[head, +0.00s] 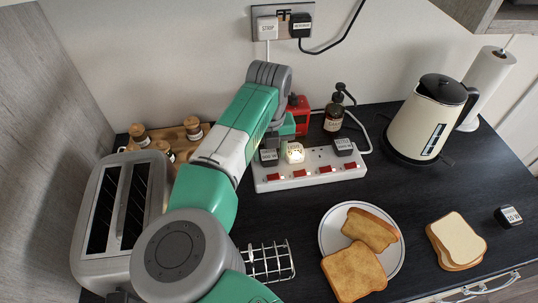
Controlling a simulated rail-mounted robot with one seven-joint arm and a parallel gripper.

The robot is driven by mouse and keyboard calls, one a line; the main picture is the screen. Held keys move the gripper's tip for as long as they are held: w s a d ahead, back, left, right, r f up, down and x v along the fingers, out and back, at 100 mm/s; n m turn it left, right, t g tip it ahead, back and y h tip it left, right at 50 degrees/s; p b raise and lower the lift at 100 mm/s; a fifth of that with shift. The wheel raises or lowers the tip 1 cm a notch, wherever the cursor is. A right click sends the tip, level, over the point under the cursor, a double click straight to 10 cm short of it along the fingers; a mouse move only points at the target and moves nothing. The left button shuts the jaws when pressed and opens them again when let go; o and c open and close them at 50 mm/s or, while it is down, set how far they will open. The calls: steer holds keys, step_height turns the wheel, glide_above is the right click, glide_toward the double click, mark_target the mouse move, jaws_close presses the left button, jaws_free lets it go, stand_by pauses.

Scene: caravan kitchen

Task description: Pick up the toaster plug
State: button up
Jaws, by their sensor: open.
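A white power strip (310,176) with red switches lies along the back of the dark counter. A black plug (268,156) sits at its left end, a lit white cube-like plug (294,153) beside it, and another black plug (343,146) near its right end. A loose black plug (508,216) lies at the counter's right. Their labels are too small to read surely, so I cannot tell which is the toaster's. My gripper (274,140) is open, largely hidden by my arm, just above or behind the strip's left end; contact with a plug is not visible.
The toaster (124,215) stands left, partly behind my arm. A plate (394,256) with toast, bread slices (457,240) and a wire rack (270,262) lie in front. A soap bottle (334,117), red object (300,112) and kettle (430,118) stand behind. Wall plugs (300,25) hang above.

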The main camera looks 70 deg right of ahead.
mark_target(269, 154)
steer(key=c, duration=0.6)
steer(key=shift+c, duration=0.2)
step_height(269, 154, up, 10)
steer(key=b, duration=0.1)
